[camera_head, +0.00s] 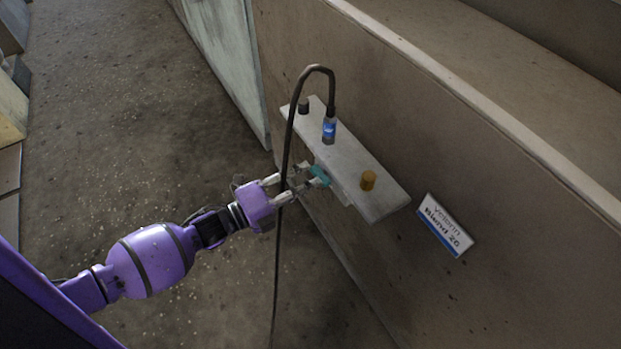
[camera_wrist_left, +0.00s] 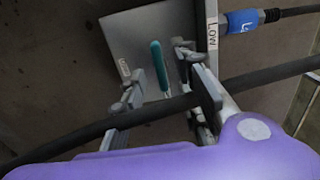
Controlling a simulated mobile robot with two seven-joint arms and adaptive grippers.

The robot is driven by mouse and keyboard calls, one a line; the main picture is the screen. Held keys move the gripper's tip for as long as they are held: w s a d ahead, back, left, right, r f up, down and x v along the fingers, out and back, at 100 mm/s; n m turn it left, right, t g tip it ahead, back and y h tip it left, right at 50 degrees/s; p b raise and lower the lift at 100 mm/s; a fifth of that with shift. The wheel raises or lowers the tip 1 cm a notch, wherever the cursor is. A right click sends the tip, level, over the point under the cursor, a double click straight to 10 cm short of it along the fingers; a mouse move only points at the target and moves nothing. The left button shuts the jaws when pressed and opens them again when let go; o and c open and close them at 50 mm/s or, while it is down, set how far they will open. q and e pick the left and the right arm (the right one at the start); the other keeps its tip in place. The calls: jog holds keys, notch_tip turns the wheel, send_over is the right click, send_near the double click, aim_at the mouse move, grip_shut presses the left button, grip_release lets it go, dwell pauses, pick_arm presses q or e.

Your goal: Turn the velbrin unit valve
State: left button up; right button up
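The valve has a teal handle (camera_head: 320,175) under the front edge of a grey metal bracket (camera_head: 345,160) on the wall. In the left wrist view the teal handle (camera_wrist_left: 159,68) is a thin upright lever. My left gripper (camera_head: 308,177) is at the handle, its fingers apart. In the wrist view the fingers of the left gripper (camera_wrist_left: 160,75) stand on either side of the lever, with gaps visible. A dark hose (camera_head: 284,165) runs down across the gripper; it also crosses between the camera and the lever in the wrist view (camera_wrist_left: 262,75). My right gripper is not in view.
The hose loops up from a blue-banded fitting (camera_head: 329,130) on the bracket. A velbrin label (camera_head: 445,225) is on the wall (camera_head: 470,180). The floor (camera_head: 110,140) at left is clear.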

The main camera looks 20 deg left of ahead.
pick_arm(q)
jog(key=shift+x, duration=0.9)
grip_shut()
